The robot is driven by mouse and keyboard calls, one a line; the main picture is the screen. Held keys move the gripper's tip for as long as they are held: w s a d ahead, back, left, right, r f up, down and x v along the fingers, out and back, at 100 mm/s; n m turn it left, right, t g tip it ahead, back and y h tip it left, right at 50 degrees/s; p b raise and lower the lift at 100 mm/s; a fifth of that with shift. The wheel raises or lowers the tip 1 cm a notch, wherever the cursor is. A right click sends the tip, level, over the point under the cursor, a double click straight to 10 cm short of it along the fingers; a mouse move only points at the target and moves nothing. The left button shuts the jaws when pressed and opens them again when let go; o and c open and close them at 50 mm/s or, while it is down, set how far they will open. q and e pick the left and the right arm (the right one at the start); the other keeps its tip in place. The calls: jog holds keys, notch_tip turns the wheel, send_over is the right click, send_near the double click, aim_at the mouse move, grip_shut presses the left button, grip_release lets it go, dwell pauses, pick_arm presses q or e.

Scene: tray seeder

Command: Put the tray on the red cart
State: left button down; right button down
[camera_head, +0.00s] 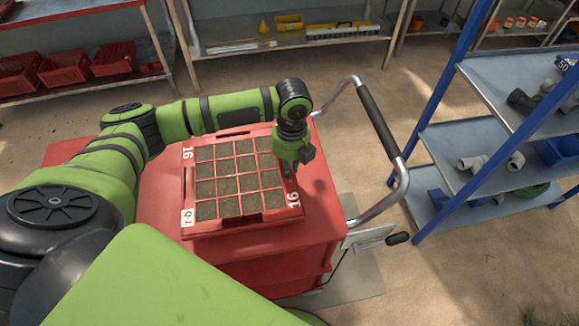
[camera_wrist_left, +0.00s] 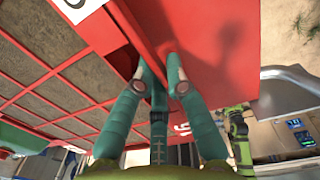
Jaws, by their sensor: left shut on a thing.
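The red tray (camera_head: 235,222) with the number 16 on it holds a grid of soil-filled cells. It sits flat on the top of the red cart (camera_head: 157,195), which has a curved metal handle on its right. My left gripper (camera_head: 291,168) reaches across from the left and is at the tray's right edge. In the left wrist view the two teal fingers (camera_wrist_left: 157,68) are shut on the tray's rim (camera_wrist_left: 133,25), one on each side. The red cart top (camera_wrist_left: 220,50) shows beside the rim. My right gripper is not seen in the head view.
The cart handle (camera_head: 380,125) rises close to the right of my left gripper. A blue-framed shelf (camera_head: 460,140) with pipe fittings stands at right. Red crates (camera_head: 62,68) are on a shelf at the upper left. Floor between is clear.

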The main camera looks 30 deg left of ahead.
pick_arm(q)
jog(key=shift+f, duration=0.95)
jog(key=c, duration=1.3)
grip_release()
notch_tip(320, 180, up, 12)
jog(key=shift+w+d+r+b, duration=0.1)
jog(key=shift+d+b, duration=0.05)
jog(key=shift+b, duration=0.8)
